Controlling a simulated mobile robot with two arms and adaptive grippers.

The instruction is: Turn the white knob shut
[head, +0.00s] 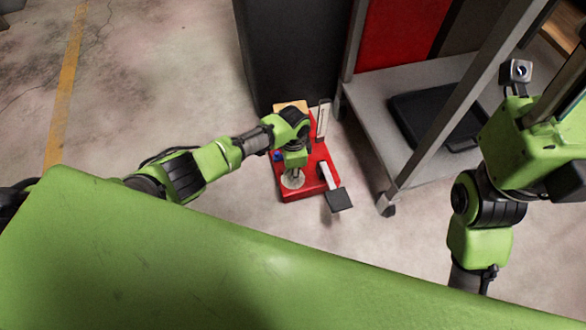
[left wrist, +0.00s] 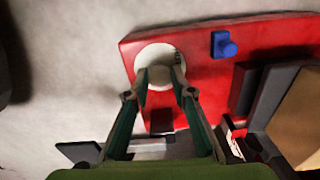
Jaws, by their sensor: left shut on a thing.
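A red board (head: 309,176) lies on the floor with fittings on it. The round white knob (head: 289,185) is near its front left corner. In the left wrist view, the white knob (left wrist: 152,53) shows as a pale disc near the board's edge. My left gripper (head: 294,173) reaches down onto it from above. In the left wrist view, my left gripper's fingertips (left wrist: 161,80) are over the disc and shut on it, hiding part of its front. My right arm stands at the right of the head view; its gripper's fingers cannot be made out.
A blue fitting (left wrist: 222,44) sits on the board near the knob. A dark flat plate (head: 339,199) sticks out at the board's front right. A grey metal cart (head: 370,92) with a black tray (head: 410,108) stands to the right. The floor at left is clear.

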